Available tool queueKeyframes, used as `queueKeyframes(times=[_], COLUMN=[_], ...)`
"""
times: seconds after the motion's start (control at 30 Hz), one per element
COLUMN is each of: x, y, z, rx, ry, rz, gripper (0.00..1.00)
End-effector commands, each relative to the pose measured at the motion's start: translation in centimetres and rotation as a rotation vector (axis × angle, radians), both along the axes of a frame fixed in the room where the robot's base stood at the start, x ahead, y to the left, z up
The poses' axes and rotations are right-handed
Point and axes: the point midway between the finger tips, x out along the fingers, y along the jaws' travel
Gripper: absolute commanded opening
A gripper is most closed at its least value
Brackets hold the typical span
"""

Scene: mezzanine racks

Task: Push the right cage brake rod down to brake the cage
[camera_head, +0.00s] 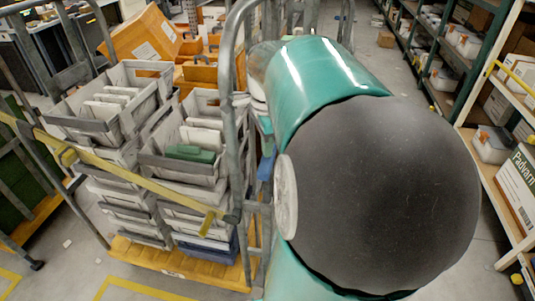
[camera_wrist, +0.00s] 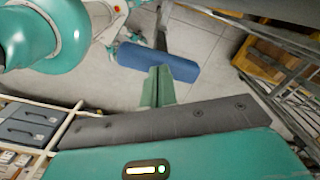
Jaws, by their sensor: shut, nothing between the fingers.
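The roll cage (camera_head: 232,130) stands left of my arm in the head view, with grey tube uprights, stacked grey crates and an orange base. Grey tubes and an orange base (camera_wrist: 258,66) also show at the upper right of the wrist view. I cannot make out the brake rod for certain in either view. My gripper (camera_wrist: 160,70) has its green fingers together and empty in the wrist view. A blue oblong piece (camera_wrist: 150,62) shows just beyond the fingertips; I cannot tell whether they touch. My arm hides the gripper in the head view.
A yellow bar (camera_head: 140,180) crosses the crates' front. Another cage with a green side (camera_head: 18,165) stands at the far left. Shelving (camera_head: 500,185) with boxes lines the right. Pale floor (camera_wrist: 205,40) lies open around the blue piece. Grey drawers (camera_wrist: 30,128) show at the wrist view's lower left.

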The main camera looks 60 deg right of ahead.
Motion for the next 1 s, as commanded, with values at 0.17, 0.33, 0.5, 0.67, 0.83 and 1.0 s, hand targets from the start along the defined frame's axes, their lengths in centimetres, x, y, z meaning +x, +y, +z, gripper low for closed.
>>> queueKeyframes(times=[0.17, 0.33, 0.5, 0.67, 0.83, 1.0], x=[0.0, 0.0, 0.0, 0.0, -0.1, 0.0], y=[0.0, 0.0, 0.0, 0.0, 0.0, 0.0], z=[-0.8, -1.6, -2.4, -3.1, -3.9, -4.6], rx=[0.001, 0.001, 0.001, 0.001, 0.000, 0.000], ry=[0.002, 0.001, 0.001, 0.001, 0.002, 0.001], rz=[0.000, 0.000, 0.000, -0.001, -0.001, -0.001], gripper=[0.00, 0.00, 0.00, 0.00, 0.00, 0.00])
